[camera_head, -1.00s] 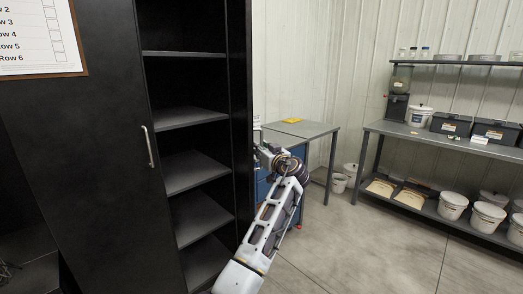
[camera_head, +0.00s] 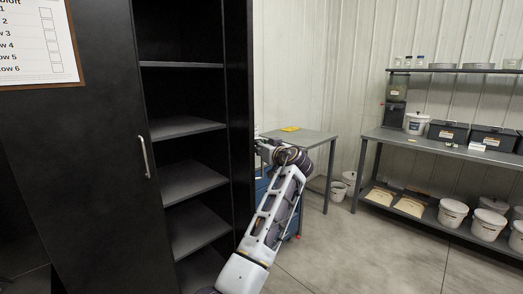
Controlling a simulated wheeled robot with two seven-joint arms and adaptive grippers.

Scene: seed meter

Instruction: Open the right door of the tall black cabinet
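The tall black cabinet (camera_head: 85,150) fills the left of the head view. Its left door is shut and has a silver vertical handle (camera_head: 144,157). Its right door (camera_head: 239,130) stands open, seen at a steep angle at the right of the bare shelves (camera_head: 190,181). My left arm comes up from the bottom middle. My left gripper (camera_head: 261,150) is at the right door's outer side, close to its edge. Its fingertips are partly hidden, so I cannot tell whether they touch the door or are shut. My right gripper is out of view.
A grey-topped table (camera_head: 310,138) with a yellow item (camera_head: 291,128) stands behind my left gripper. A grey workbench (camera_head: 440,147) with dark boxes and white buckets runs along the right wall. The concrete floor (camera_head: 340,250) between is clear. A checklist board (camera_head: 38,45) hangs at upper left.

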